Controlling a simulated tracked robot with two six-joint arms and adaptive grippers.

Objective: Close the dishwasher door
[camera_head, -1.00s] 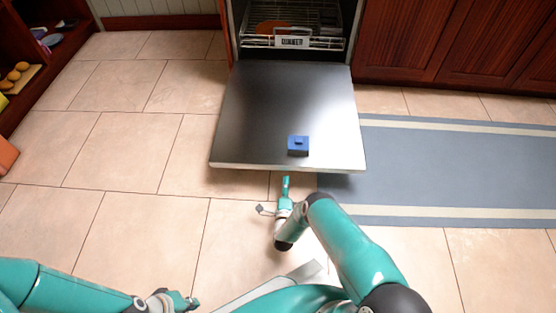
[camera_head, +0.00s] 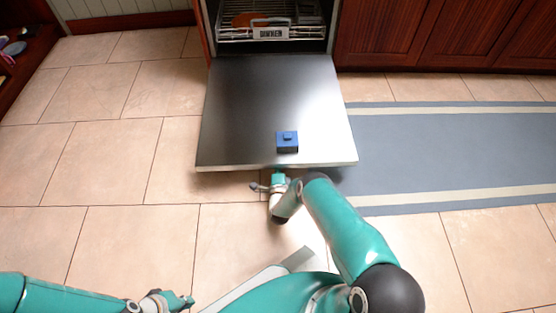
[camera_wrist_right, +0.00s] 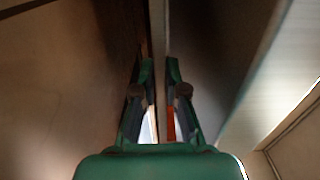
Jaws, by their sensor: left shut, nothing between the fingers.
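The dishwasher door (camera_head: 240,105) hangs open, lying about flat in front of the dishwasher's open cavity. My left gripper (camera_head: 180,301) is shut and empty at the lower left, away from the door.
A wire rack (camera_head: 270,30) with a brown item stands inside the dishwasher. Red-brown cabinets (camera_head: 430,35) flank it on the right. A blue-grey rug (camera_head: 440,150) lies right of the door. Tiled floor (camera_head: 100,150) is clear on the left. An open shelf stands at far left.

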